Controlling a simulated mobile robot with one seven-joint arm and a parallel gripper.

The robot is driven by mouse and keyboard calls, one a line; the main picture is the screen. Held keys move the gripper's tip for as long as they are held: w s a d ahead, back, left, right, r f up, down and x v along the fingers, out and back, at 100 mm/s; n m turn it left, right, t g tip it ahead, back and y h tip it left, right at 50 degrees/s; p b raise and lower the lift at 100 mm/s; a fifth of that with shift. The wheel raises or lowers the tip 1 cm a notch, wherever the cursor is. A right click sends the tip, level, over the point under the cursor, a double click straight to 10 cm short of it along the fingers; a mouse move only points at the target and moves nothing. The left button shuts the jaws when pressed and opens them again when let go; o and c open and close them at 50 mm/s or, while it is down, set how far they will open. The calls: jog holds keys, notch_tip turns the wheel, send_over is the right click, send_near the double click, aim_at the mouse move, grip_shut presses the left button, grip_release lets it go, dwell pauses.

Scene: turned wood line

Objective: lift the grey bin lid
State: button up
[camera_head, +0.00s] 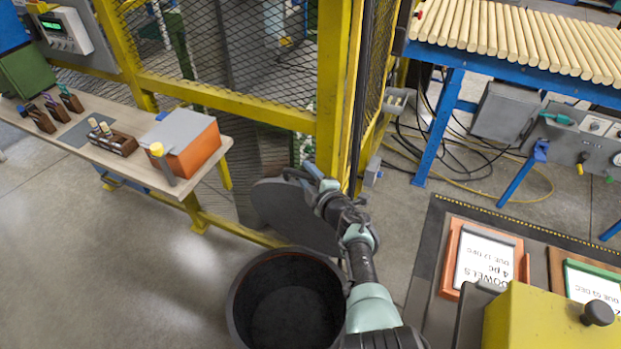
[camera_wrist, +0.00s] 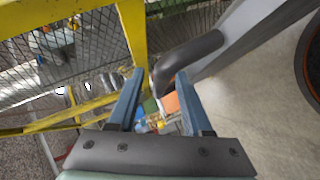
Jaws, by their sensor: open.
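The grey bin lid (camera_head: 285,212) stands steeply tilted behind the round black bin (camera_head: 240,300), clear of the bin's open mouth. Part of the lid is hidden behind my arm. My gripper (camera_head: 310,174) is at the lid's upper edge, close to its dark handle (camera_head: 294,175). In the wrist view, my gripper (camera_wrist: 160,76) is open, with its two blue-grey fingers apart. The bent dark handle (camera_wrist: 190,55) reaches down between the fingertips; contact cannot be told. The lid shows there nearly edge-on (camera_wrist: 242,38).
A yellow mesh fence (camera_head: 330,100) stands right behind the lid. A bench (camera_head: 85,135) with an orange box (camera_head: 192,155) is at left. A blue-framed table (camera_head: 445,125) is at back right, and a dark surface with framed signs (camera_head: 485,262) at lower right. Floor at left is clear.

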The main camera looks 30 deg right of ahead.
jog(key=shift+s+r+p, duration=0.25)
jog(key=shift+s+p, duration=0.15)
jog(key=shift+p, duration=0.2)
jog(key=p+v, duration=1)
jog(key=v, duration=0.2)
jog(key=shift+f, duration=0.1)
